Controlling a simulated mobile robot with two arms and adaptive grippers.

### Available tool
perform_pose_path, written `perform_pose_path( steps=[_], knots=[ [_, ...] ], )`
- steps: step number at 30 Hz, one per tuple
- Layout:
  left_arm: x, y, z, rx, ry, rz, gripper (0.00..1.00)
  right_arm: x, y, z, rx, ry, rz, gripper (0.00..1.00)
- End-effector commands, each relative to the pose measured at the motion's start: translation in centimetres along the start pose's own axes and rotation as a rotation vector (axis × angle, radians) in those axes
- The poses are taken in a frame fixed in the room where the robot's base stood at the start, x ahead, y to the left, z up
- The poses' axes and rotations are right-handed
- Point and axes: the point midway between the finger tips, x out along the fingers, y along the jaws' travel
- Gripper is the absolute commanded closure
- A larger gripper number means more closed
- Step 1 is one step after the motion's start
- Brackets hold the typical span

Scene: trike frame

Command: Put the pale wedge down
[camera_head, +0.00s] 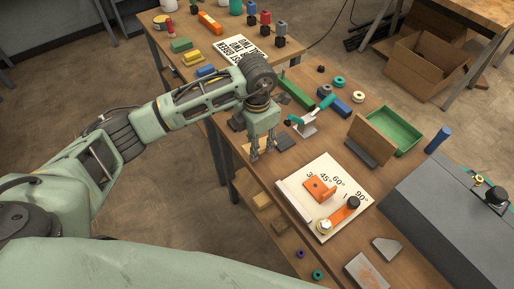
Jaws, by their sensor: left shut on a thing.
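My left gripper (262,154) points down over the near-left part of the workbench (290,168), left of the white angle board. It is shut on the pale wedge (246,147), a small tan piece showing at the fingers. The fingers cover part of the wedge, and I cannot tell whether it touches the bench top. My right gripper is not in view.
The white angle board (318,176) carries orange parts. Beyond are a green-handled tool (308,121), a brown upright board (369,138), a green tray (396,127) and dark blocks (284,141). A grey case (445,205) fills the right. Metal plates (366,271) lie in front.

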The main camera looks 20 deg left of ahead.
Motion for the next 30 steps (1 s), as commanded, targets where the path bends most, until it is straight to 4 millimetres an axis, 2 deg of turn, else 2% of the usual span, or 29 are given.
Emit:
perform_pose_path(
  steps=[8, 19, 20, 25, 30],
  knots=[
    [3.5, -0.1, -0.1, 0.001, 0.003, -0.002, 0.9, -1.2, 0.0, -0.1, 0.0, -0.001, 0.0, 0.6],
    [4.2, -0.1, -0.1, 0.001, 0.001, 0.0, 0.9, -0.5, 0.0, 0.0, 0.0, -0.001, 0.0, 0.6],
    [4.0, -0.1, 0.0, 0.001, 0.001, 0.0, 0.67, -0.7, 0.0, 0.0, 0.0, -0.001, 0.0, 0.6],
    [4.0, -0.1, -0.1, 0.001, 0.001, 0.0, 0.52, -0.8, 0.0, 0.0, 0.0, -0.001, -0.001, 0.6],
    [4.0, -0.1, -0.1, 0.0, 0.001, 0.0, 0.51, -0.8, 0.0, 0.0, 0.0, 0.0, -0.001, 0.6]
  ],
)
